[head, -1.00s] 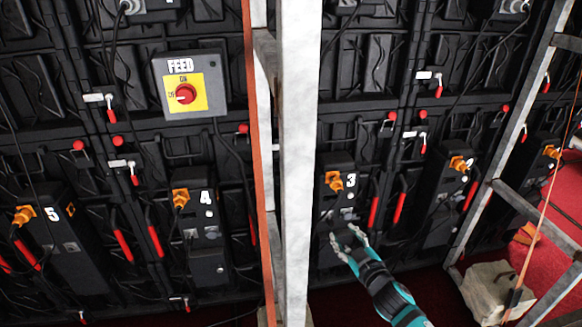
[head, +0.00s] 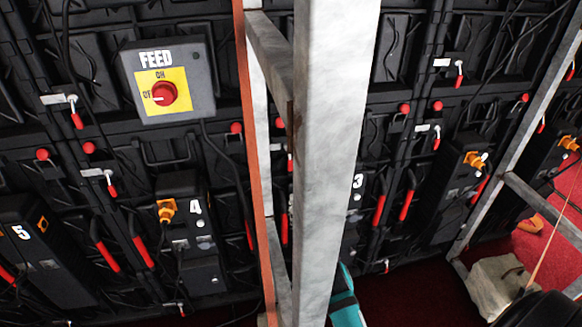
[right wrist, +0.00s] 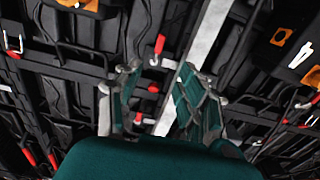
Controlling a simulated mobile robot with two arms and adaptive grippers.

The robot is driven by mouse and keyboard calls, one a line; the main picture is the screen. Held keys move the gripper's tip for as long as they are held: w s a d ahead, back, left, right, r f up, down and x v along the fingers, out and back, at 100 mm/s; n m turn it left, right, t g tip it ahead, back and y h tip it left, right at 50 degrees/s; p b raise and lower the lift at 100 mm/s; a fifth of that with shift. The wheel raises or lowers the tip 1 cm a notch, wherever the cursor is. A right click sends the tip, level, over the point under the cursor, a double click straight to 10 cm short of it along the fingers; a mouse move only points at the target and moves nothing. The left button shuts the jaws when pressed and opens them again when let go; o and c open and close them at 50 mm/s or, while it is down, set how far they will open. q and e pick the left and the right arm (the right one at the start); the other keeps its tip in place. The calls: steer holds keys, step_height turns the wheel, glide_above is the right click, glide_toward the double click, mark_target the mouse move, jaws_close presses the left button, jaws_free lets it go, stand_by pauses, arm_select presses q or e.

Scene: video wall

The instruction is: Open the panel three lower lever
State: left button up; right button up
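Panel three's black housing, marked 3 (head: 358,181), is mostly hidden behind a pale upright post in the head view. Red-handled levers (head: 379,210) hang right of it. A small red-tipped lever (head: 386,267) is lower down; I cannot tell which one is panel three's lower lever. My right arm shows as a teal piece beside the post, its gripper hidden there. In the right wrist view, my right gripper (right wrist: 159,72) has its fingers apart and empty. A red-handled lever (right wrist: 159,44) appears beyond the gap between them, apart from the fingers. My left gripper is out of view.
The pale post (head: 335,150) stands in front of the wall near my right arm. A metal frame (head: 520,150) slopes along the right, with a stone block (head: 496,284) at its foot. The FEED switch box (head: 168,82) and panel four (head: 190,240) are left.

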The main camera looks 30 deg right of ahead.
glide_toward(291, 167)
steer(key=x, duration=0.8)
steer(key=shift+w, duration=0.4)
jaws_close()
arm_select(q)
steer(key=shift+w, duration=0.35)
